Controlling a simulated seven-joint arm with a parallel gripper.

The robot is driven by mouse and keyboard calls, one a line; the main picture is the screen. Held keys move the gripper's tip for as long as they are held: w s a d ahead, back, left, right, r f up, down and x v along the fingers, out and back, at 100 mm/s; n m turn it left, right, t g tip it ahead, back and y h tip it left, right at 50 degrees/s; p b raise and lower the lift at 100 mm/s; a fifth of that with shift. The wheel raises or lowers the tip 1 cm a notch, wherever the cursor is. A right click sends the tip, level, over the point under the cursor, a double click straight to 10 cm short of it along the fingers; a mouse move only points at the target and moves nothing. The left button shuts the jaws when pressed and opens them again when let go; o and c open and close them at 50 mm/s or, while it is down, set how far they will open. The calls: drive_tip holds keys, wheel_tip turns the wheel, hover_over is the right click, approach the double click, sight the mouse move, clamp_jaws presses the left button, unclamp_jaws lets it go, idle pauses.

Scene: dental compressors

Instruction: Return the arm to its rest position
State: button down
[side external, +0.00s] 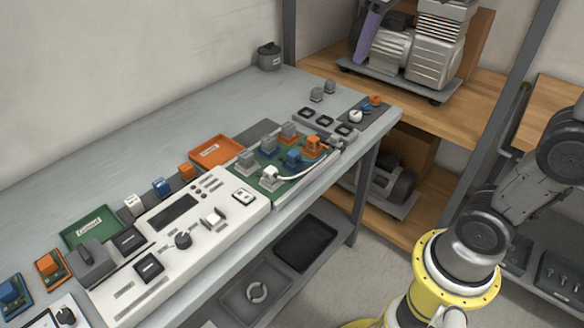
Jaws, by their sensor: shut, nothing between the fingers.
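My gripper is not in view. My arm (515,195) shows at the right, rising from its yellow base (425,300) and leaving the picture at the right edge. The arm links in view are well clear of the grey workbench (75,205). Nothing in view is touched by the arm.
The bench carries a white control panel (215,230), a green board (302,172) with coloured connectors and a white cable, an orange tray (215,150) and a green tray (75,237). Wooden shelves (475,95) with compressors (435,55) stand behind. The bench's back left is clear.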

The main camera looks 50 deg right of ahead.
drive_tip(key=s+a+f+m+t, duration=0.1)
drive_tip(key=s+a+f+t, duration=0.1)
drive_tip(key=s+f, duration=1)
drive_tip(key=shift+s+a+f+t+y, duration=0.25)
drive_tip(key=shift+s+a+t+y, duration=0.05)
drive_tip(key=shift+s+a, duration=0.3)
